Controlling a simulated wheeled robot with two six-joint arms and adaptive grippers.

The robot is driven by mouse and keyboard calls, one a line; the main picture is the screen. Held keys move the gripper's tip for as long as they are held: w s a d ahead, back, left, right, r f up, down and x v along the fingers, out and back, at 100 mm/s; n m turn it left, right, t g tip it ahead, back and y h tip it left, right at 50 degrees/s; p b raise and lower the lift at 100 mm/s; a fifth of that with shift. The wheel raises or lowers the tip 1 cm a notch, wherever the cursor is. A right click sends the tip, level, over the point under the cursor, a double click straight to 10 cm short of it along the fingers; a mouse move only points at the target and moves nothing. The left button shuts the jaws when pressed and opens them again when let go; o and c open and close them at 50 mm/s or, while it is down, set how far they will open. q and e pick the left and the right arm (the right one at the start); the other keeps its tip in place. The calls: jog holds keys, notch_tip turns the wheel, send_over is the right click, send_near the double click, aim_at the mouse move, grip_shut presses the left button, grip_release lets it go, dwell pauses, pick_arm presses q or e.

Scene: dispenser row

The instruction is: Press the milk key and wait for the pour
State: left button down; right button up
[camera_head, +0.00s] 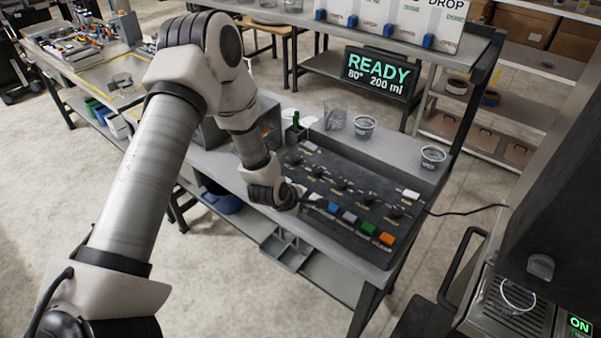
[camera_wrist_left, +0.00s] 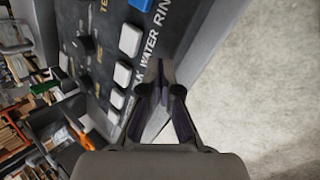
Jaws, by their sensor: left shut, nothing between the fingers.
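The black control panel (camera_head: 345,195) lies on the bench with a row of coloured keys along its front edge. In the left wrist view, a white key (camera_wrist_left: 122,75) sits beside a label ending in "K", partly hidden by my fingers; it appears to be the milk key. My left gripper (camera_head: 316,203) is shut and empty, low over the panel's front edge, left of the blue key (camera_head: 333,207). In the wrist view its fingertips (camera_wrist_left: 163,78) are over the labels beside the white keys. I cannot tell whether they touch anything. My right gripper is not in view.
A display (camera_head: 379,74) reads "READY 80° 200 ml". Cups stand behind the panel: a clear one (camera_head: 335,119), a printed one (camera_head: 364,127) and another (camera_head: 432,157) farther right. Beside the blue key are grey, green (camera_head: 368,228) and orange (camera_head: 386,238) keys. A dark machine stands at the right.

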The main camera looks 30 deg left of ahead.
pick_arm(q)
jog(key=w+a+r+n+t+p, duration=0.2)
jog(key=w+a+r+n, duration=0.3)
jog(key=r, duration=0.5)
jog(key=shift+w+n, duration=0.7)
jog(key=shift+w, duration=0.2)
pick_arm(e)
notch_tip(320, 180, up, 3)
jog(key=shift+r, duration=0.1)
pick_arm(q)
jog(key=shift+r, duration=0.1)
notch_tip(320, 180, down, 9)
jog(key=b, duration=0.5)
jog(key=shift+r, duration=0.2)
jog(key=shift+f+b, duration=0.15)
jog(key=shift+b, duration=0.2)
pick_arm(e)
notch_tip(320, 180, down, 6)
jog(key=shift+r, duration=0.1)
pick_arm(q)
jog(key=shift+f+b, duration=0.35)
jog(key=shift+b, duration=0.4)
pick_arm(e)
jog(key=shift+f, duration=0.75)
